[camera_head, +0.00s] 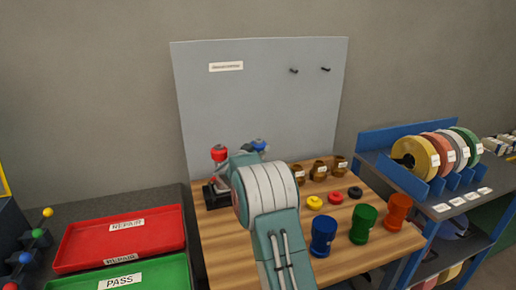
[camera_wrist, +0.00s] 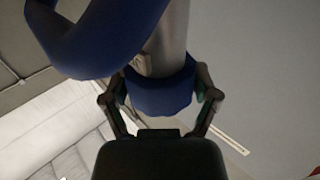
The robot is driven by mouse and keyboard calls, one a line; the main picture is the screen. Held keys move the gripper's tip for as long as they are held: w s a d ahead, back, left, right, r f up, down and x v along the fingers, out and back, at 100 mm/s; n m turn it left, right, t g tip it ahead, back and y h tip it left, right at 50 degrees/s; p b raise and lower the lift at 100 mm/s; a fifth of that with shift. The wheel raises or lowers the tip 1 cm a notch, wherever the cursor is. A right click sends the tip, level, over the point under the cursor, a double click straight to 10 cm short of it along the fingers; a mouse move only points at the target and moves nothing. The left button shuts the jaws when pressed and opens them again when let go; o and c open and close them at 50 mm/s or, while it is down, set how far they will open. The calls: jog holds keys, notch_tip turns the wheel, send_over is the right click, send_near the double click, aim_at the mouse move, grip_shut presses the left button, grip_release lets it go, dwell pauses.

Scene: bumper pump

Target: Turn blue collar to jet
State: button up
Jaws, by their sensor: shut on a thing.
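In the wrist view, my gripper (camera_wrist: 161,97) is shut on the blue collar (camera_wrist: 162,92), with one finger on each side of it. The collar sits around the end of a grey metal tube. A larger blue curved part (camera_wrist: 100,35) hangs just above and to the left. In the head view, the blue part (camera_head: 258,145) shows at the back of the bench, next to a red-topped piece (camera_head: 219,153) on a dark base (camera_head: 213,195). My arm hides the gripper's fingers there. I cannot read the collar's setting.
The wooden bench (camera_head: 335,200) holds brown cups (camera_head: 319,171), coloured rings (camera_head: 335,198) and blue (camera_head: 323,236), green (camera_head: 363,224) and orange (camera_head: 397,211) containers at right. A grey board (camera_head: 260,100) stands behind. Red (camera_head: 122,238) and green (camera_head: 150,275) trays lie left.

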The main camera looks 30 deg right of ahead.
jog(key=shift+m+g+h, duration=0.9)
jog(key=shift+m+g, duration=0.3)
jog(key=shift+g, duration=0.5)
jog(key=shift+r+g, duration=0.1)
jog(key=shift+g, duration=0.2)
jog(key=o, duration=1)
jog(key=n+t+y, duration=0.1)
jog(key=t, duration=0.2)
jog(key=shift+s+n, duration=0.1)
jog(key=shift+n, duration=0.2)
jog(key=shift+d+n+t+y, duration=0.1)
jog(key=shift+n+t+y, duration=1.9)
jog(key=shift+t, duration=0.4)
jog(key=shift+n+t+y, duration=1)
jog(key=shift+n+y, duration=0.5)
jog(key=shift+y, duration=0.6)
jog(key=shift+n+t+y, duration=1)
jog(key=shift+n+y, duration=0.5)
jog(key=shift+y, duration=0.6)
